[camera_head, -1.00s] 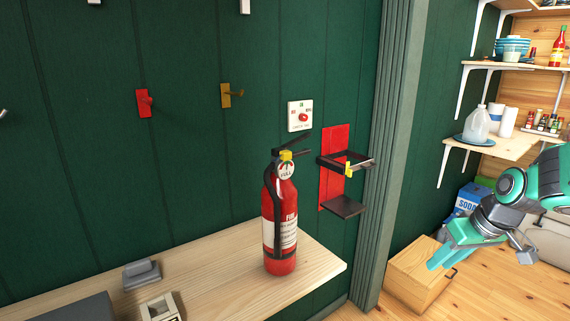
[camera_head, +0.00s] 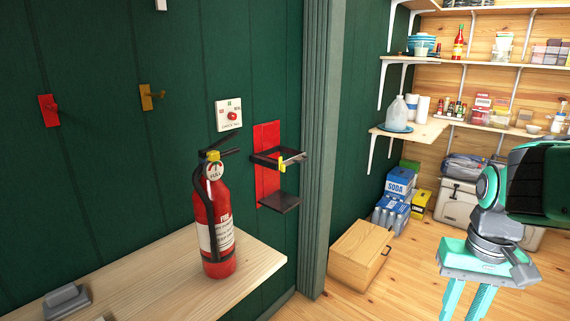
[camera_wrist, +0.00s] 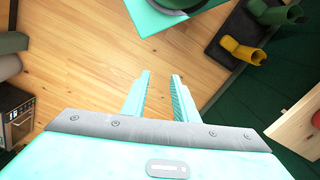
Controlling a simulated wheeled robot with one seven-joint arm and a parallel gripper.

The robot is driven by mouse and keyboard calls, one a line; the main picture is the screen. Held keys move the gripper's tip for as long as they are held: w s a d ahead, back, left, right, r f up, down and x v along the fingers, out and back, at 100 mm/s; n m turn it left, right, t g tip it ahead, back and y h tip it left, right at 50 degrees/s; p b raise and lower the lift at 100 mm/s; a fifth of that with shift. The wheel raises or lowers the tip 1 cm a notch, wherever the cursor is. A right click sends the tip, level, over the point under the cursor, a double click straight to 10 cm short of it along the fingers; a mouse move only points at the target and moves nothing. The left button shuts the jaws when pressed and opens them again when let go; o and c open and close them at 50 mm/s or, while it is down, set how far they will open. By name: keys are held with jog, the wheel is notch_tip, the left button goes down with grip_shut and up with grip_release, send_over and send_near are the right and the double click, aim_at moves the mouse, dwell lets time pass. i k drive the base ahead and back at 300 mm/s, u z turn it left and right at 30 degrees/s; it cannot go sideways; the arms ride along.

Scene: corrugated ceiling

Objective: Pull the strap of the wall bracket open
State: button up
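The wall bracket (camera_head: 267,184) is a red plate on the green wall, with a black strap around its upper part and a dark shelf (camera_head: 279,202) below. A yellow latch (camera_head: 283,163) sits at the strap's front. The strap looks closed, and the bracket is empty. My gripper (camera_head: 466,305) is far to the right of the bracket, low over the floor and pointing down. In the wrist view my gripper (camera_wrist: 160,98) shows two teal fingers apart, with only floor between them. The bracket does not clearly show in the wrist view.
A red fire extinguisher (camera_head: 214,222) stands on the wooden counter (camera_head: 165,278), left of the bracket. A door frame (camera_head: 317,150) is just right of the bracket. A wooden box (camera_head: 359,257) stands on the floor. Boots (camera_wrist: 244,50) lie on a dark mat. Floor beside my gripper is clear.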

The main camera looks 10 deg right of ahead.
aim_at(294, 159)
jog(key=z, duration=0.05)
jog(key=k, duration=0.6)
jog(key=z, duration=0.5)
jog(key=i, duration=1.3)
jog(key=u, duration=0.55)
